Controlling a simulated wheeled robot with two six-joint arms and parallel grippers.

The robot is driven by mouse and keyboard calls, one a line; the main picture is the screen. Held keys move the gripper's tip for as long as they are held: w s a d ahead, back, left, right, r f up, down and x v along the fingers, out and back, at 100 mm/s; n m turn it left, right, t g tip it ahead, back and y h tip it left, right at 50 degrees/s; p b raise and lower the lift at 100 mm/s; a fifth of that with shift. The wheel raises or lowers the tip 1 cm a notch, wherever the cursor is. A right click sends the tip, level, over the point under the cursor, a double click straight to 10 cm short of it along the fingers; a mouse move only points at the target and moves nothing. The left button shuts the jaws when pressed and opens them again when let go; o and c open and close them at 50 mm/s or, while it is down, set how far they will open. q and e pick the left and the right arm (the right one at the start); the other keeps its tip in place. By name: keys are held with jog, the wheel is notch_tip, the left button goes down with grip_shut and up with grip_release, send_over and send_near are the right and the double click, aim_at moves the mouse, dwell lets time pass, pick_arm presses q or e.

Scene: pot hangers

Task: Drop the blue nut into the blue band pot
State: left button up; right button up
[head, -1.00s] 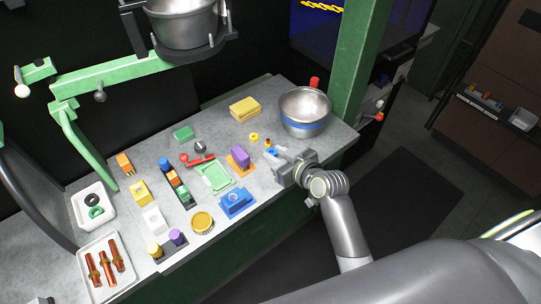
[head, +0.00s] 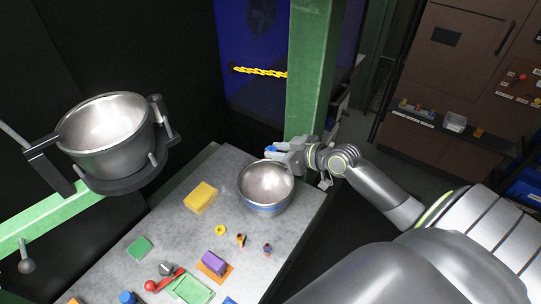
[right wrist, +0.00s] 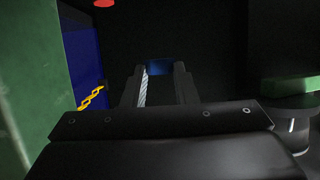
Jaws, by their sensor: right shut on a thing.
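The blue band pot (head: 266,190) is a metal bowl with a blue stripe around its lower wall. It stands upright at the table's far right corner in the head view, and the part of its inside that shows is bare. My right gripper (head: 276,153) is raised beside the pot's back right rim. It is shut on the blue nut (head: 271,149), of which only a small part shows. The nut also shows as a dark blue piece between the fingertips in the right wrist view (right wrist: 159,68). My left gripper is not in view.
A green post (head: 308,80) stands close behind my right gripper. A large metal pot (head: 105,130) hangs on a green arm at left. A yellow block (head: 201,197), a yellow ring (head: 220,230) and small pieces, one blue-topped (head: 267,249), lie on the table (head: 300,222).

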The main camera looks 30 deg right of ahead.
notch_tip(320, 180, down, 6)
jog(key=b, duration=0.4)
jog(key=shift+s+r, duration=0.1)
jog(key=shift+s, duration=0.05)
jog(key=o, duration=1)
jog(key=shift+o, duration=0.2)
jog(key=p+v, duration=0.2)
jog(key=v, duration=1.5)
jog(key=shift+s, duration=0.2)
jog(key=shift+d, duration=0.2)
